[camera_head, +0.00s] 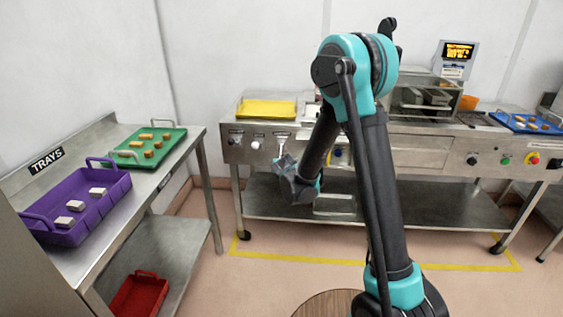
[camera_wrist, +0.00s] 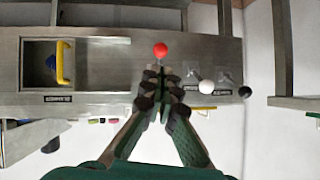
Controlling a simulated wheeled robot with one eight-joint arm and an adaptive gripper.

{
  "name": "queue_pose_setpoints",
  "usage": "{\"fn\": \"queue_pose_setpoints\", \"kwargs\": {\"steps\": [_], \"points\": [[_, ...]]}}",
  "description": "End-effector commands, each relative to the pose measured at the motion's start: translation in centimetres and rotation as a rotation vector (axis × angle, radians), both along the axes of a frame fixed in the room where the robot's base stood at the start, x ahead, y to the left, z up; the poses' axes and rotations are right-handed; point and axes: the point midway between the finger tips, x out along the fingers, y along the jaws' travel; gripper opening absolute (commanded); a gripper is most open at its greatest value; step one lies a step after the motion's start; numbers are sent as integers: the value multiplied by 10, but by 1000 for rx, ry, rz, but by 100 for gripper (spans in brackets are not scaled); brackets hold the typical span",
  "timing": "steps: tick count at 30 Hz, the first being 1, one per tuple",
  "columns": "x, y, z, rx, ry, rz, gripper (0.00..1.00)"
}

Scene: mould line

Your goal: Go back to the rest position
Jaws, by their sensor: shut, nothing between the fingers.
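My gripper (camera_head: 284,162) hangs at the end of my bent arm, in front of the left part of the steel machine (camera_head: 415,151). In the wrist view its fingers (camera_wrist: 160,76) come together at the tips, with nothing held between them. A red knob (camera_wrist: 161,49) shows just beyond the fingertips. A white knob (camera_wrist: 206,86) and a black knob (camera_wrist: 245,92) are to the right of the fingers. I cannot tell the exact gap between the fingertips and the machine front.
A steel bench (camera_head: 112,212) at left carries a purple tray (camera_head: 100,207) and a green tray (camera_head: 172,158) with blocks. A red crate (camera_head: 140,294) sits below. A yellow tray (camera_head: 267,109) and a blue tray (camera_head: 528,123) lie on the machine line. The floor between is clear.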

Motion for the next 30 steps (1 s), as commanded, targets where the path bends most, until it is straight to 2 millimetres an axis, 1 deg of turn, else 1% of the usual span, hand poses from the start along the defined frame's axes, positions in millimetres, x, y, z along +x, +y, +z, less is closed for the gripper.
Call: {"fn": "queue_pose_setpoints", "kwargs": {"steps": [1,5,14,17,20,23,24,26,27,29,30], "points": [[-5,0,0,0,0,1,0],[-11,-1,-1,1,0,-1,0],[-12,-2,-1,1,0,-1,0],[-13,-5,0,-3,4,-4,0],[-20,-22,5,-19,24,-17,0],[-35,-53,13,-49,66,-37,0],[-43,-68,16,-62,88,-45,0],[-58,-91,21,-83,124,-57,0],[-69,-106,23,-97,149,-63,0],[-87,-126,26,-116,185,-69,0],[-99,-139,27,-127,212,-73,0]]}}
